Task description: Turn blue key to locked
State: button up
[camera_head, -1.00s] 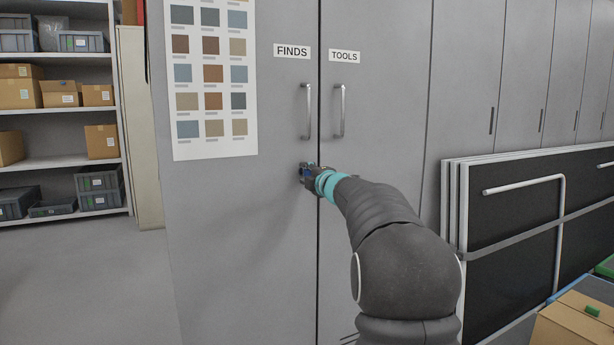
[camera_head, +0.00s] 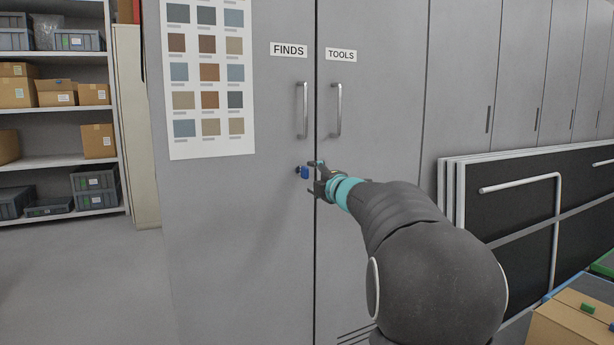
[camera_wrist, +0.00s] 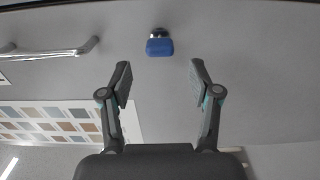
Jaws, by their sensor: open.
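The blue key (camera_head: 304,172) sits in a lock on the cabinet door (camera_head: 270,240) labelled FINDS, below that door's handle and near the seam between the doors. In the wrist view the blue key (camera_wrist: 159,46) shows its wide head, with the metal lock just behind it. My gripper (camera_head: 313,177) is open and empty, a little to the right of the key in the head view. In the wrist view my gripper (camera_wrist: 158,76) has its fingers spread, with the key centred beyond their tips and apart from them. I cannot tell which lock marking the key points to.
The FINDS handle (camera_head: 302,110) and TOOLS handle (camera_head: 336,110) stick out above the key. A colour chart (camera_head: 209,85) hangs on the left door. Framed panels (camera_head: 530,215) lean at the right, and a cardboard box (camera_head: 570,325) stands at the lower right. The floor at left is clear.

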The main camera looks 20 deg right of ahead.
jog(key=s, duration=0.5)
jog(key=shift+s+d, duration=0.1)
jog(key=shift+s, duration=0.1)
dwell(0.3)
